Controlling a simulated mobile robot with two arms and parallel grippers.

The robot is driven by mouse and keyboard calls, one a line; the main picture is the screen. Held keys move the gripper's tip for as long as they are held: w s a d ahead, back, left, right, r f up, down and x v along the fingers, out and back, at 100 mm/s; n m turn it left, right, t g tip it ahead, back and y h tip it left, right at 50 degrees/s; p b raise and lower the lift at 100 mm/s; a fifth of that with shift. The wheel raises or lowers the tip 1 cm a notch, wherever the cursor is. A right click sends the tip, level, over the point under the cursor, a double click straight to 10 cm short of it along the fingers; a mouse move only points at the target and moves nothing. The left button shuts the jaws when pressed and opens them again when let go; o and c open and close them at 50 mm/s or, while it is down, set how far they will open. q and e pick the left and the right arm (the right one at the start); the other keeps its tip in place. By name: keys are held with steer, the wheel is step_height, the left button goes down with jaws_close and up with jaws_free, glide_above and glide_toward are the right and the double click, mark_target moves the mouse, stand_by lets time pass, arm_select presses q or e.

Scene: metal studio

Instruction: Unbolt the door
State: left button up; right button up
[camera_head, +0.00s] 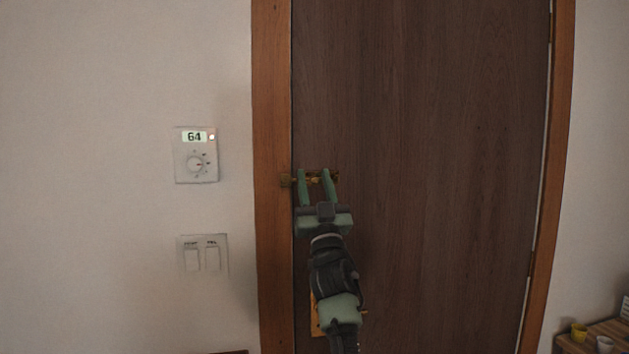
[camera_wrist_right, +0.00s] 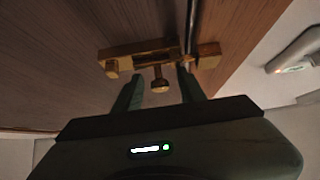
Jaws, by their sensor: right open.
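The dark wooden door (camera_head: 430,130) stands shut in its orange-brown frame (camera_head: 271,120). A brass slide bolt (camera_head: 287,180) sits at the door's left edge. In the right wrist view the bolt (camera_wrist_right: 125,54) spans the gap between door and frame, and its round knob (camera_wrist_right: 160,84) sticks out. My right gripper (camera_head: 315,174) is open at the bolt, with its two green fingers on either side of the knob. It also shows in the right wrist view (camera_wrist_right: 159,78). I cannot tell whether the fingers touch the bolt. My left gripper is not in view.
A thermostat (camera_head: 196,154) and a double light switch (camera_head: 203,256) are on the wall left of the frame. Orange-yellow hardware (camera_head: 315,318) shows low on the door behind my right arm. A wooden surface (camera_head: 606,331) with small cups is at lower right.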

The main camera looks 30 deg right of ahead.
jaws_close()
stand_by(1.3)
steer(key=shift+d, duration=0.1)
